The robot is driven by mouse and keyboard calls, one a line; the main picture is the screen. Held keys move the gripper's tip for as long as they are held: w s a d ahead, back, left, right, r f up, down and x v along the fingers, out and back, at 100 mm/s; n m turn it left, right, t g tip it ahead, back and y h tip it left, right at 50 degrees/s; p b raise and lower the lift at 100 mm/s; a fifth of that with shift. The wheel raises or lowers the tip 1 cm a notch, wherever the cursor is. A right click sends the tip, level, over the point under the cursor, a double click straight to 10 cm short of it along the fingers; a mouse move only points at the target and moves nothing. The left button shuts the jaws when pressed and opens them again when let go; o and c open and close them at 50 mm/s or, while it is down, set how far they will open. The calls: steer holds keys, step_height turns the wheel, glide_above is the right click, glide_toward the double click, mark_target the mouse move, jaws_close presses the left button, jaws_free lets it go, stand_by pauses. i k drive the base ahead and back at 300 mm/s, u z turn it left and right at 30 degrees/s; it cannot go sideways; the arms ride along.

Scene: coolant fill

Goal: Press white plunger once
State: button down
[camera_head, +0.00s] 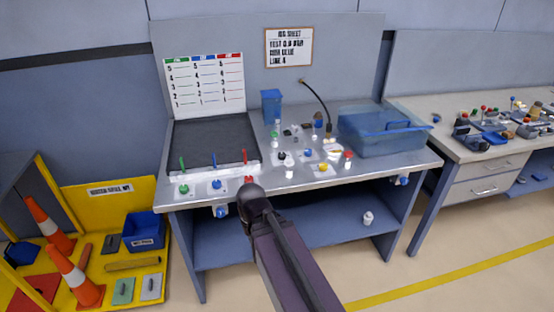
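A cluster of small plungers with coloured caps stands on the grey workbench (215,193), right of the dark panel. Among them I make out a black cap (282,156), a blue cap (309,153), a yellow cap (323,168) and a red cap (348,156). A whitish piece (333,145) at the back of this group may be the white plunger, but it is too small to be sure. My gripper (251,192) is at the bench's front edge, left of and nearer than the cluster. Its fingers are not distinguishable.
A translucent blue bin (382,133) stands right of the cluster. Three coloured levers and knobs line the front left. A second cluttered bench (470,147) is at right; orange cones (72,275) at left.

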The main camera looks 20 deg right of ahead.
mark_target(289, 163)
steer(key=u, duration=0.5)
steer(key=k, duration=0.95)
steer(key=z, duration=0.75)
steer(key=i, duration=1)
steer(key=z, duration=0.05)
